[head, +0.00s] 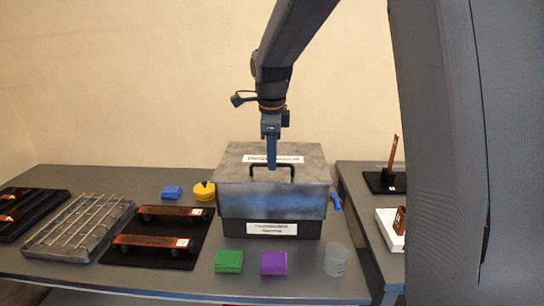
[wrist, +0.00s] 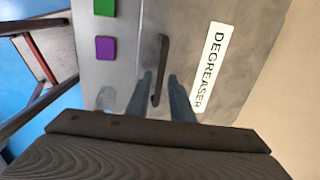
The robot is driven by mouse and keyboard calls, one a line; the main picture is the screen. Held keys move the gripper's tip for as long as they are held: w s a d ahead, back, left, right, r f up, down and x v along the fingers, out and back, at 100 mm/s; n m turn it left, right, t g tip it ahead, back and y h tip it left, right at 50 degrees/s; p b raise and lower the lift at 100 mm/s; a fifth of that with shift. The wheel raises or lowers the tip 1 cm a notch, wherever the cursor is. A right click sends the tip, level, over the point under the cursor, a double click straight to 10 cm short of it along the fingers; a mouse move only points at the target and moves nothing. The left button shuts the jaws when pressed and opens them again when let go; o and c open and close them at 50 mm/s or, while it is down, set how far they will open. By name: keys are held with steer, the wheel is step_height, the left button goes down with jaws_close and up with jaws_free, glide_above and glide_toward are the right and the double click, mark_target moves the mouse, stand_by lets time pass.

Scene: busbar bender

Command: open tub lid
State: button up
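The tub (head: 271,205) is a grey metal box on the table with a dark lower part and white labels. Its lid (head: 310,165) is down flat on top. A black bar handle (head: 285,166) stands on the lid near its front edge. My gripper (head: 271,167) points down at the handle's middle. In the wrist view my gripper (wrist: 161,82) is open, one finger each side of the bar. I cannot tell whether either finger touches it.
Green (head: 228,261) and purple (head: 273,263) blocks and a clear grey cylinder (head: 335,260) stand before the tub. A blue block (head: 171,192) and a yellow round piece (head: 203,191) are left of it. A wire rack (head: 77,225) lies further left. A second table (head: 357,195) is right.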

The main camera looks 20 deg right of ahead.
jaws_close()
